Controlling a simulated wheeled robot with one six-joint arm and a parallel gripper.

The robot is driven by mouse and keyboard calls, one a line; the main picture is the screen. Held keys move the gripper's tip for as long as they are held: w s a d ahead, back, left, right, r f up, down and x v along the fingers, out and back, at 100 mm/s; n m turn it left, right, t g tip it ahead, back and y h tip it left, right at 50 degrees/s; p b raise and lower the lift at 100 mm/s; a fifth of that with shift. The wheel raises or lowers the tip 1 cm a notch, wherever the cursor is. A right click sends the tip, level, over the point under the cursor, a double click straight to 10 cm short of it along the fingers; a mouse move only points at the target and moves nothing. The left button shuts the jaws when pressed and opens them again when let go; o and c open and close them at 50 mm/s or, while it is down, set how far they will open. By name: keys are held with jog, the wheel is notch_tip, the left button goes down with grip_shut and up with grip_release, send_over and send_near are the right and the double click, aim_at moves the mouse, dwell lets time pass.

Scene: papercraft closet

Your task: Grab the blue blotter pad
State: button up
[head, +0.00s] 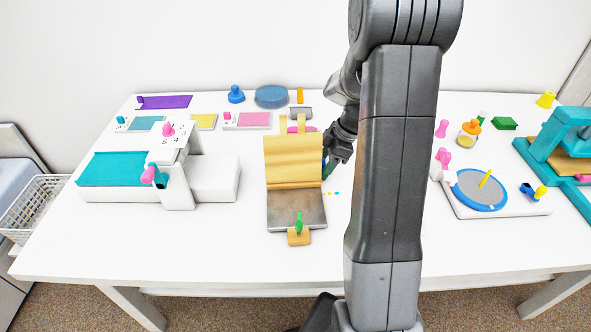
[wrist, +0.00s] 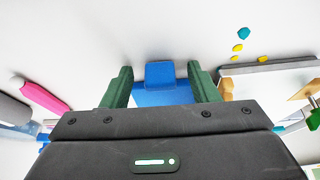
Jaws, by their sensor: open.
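A blue block with a raised square top, which looks like the blue blotter pad (wrist: 160,76), lies on the white surface in the wrist view. It sits between the two green fingers of my gripper (wrist: 161,78). The fingers are open, one on each side, with a narrow gap to its raised part; whether they touch its lower part is hidden by the gripper body. In the head view my gripper (head: 329,172) is low over the table, just right of the yellow press-like model. Only a sliver of blue shows there, mostly hidden.
The yellow model with a grey plate (head: 296,208) stands close left of my gripper. Small coloured bits (head: 332,193) lie in front. A pink piece (wrist: 40,95) is at the left in the wrist view. A round blue pad (head: 271,97) and a blue knob (head: 236,94) stand at the back.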

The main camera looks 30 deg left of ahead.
jog(key=c, duration=1.1)
jog(key=shift+c, duration=0.2)
jog(key=shift+r, duration=0.15)
